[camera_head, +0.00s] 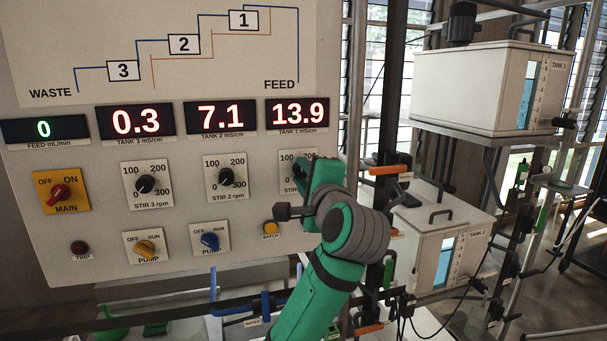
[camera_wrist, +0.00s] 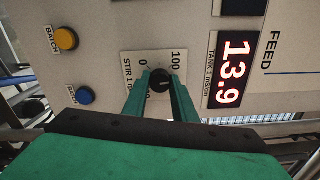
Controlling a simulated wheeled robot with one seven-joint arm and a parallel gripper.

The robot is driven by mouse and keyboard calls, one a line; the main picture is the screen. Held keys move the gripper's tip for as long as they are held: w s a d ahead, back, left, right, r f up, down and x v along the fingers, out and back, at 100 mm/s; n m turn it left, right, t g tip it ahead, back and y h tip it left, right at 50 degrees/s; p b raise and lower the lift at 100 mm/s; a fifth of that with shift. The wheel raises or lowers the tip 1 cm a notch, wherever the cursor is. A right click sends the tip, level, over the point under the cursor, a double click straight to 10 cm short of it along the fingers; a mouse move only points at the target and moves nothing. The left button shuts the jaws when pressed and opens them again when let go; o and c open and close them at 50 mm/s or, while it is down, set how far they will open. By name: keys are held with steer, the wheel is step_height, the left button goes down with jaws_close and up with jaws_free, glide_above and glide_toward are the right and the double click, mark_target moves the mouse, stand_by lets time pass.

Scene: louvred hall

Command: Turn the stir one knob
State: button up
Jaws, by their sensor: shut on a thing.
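The stir one knob is a small black dial on a white scale plate (camera_head: 287,158) marked in rpm, at the right of the knob row. My arm covers most of it in the head view. In the wrist view the black knob (camera_wrist: 160,80) sits between the two green fingers of my gripper (camera_wrist: 161,82). The gripper is shut on the knob, with a finger on each side. The plate around it shows 0, 100 and STIR 1. Which way the knob points is hard to tell.
The stir 2 knob (camera_head: 226,177) and stir 3 knob (camera_head: 145,184) are to the left. The tank 1 display (camera_head: 298,113) reads 13.9. Tanks and pipes stand close on the right.

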steer(key=shift+m, duration=0.6)
steer(key=shift+d, duration=0.1)
steer(key=o, duration=1)
steer(key=shift+o, duration=0.2)
steer(key=v, duration=1)
steer(key=shift+s, duration=0.25)
